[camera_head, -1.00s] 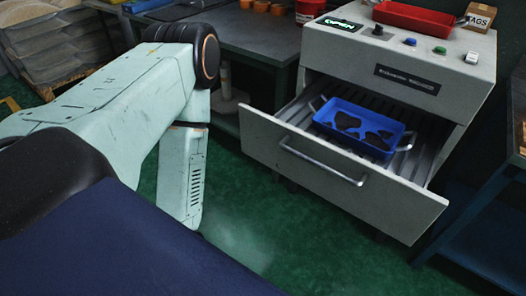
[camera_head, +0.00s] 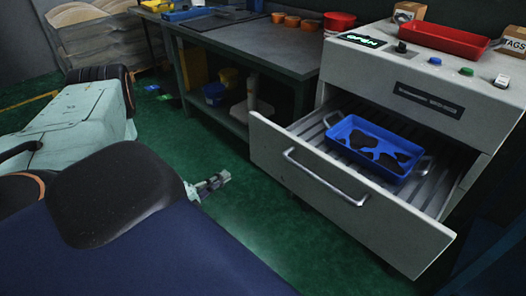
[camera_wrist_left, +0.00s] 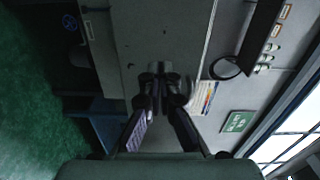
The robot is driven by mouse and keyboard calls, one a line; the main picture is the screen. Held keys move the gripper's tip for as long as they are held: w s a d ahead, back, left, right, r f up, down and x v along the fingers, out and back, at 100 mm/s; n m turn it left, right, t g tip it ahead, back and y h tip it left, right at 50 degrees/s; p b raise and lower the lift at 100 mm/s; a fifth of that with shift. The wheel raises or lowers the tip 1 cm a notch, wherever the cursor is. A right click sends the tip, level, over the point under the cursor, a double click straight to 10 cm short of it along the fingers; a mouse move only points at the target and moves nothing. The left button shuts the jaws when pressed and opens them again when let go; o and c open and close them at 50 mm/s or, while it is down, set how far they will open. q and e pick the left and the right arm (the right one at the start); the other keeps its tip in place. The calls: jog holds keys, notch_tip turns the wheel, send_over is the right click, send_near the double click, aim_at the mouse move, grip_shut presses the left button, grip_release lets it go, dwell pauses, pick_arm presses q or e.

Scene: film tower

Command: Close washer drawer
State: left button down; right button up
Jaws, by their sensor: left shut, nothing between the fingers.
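The grey washer (camera_head: 405,85) stands at the right in the head view, its small lit display reading OPEN. Its drawer (camera_head: 340,215) is pulled out, with a long metal handle on the front panel. A blue tray (camera_head: 374,148) with dark pieces in it sits on the slatted drawer bed. My left gripper (camera_head: 214,182) is small and partly hidden behind my own body, left of the drawer front and apart from it. In the left wrist view its fingers (camera_wrist_left: 160,78) meet at the tips with nothing between them. My right gripper is not in view.
A dark workbench (camera_head: 265,45) with orange pots and a red tub stands left of the washer. A red tray (camera_head: 440,38) and boxes sit on the washer top. Green floor (camera_head: 275,225) is clear before the drawer.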

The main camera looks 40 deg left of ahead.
pick_arm(q)
jog(key=b, duration=0.5)
send_near(266, 150)
jog(key=shift+m, duration=0.3)
jog(key=w, duration=0.6)
jog(key=shift+w+d, duration=0.2)
jog(key=shift+d, duration=0.15)
jog(key=shift+w+r, duration=0.15)
jog(key=shift+w, duration=0.05)
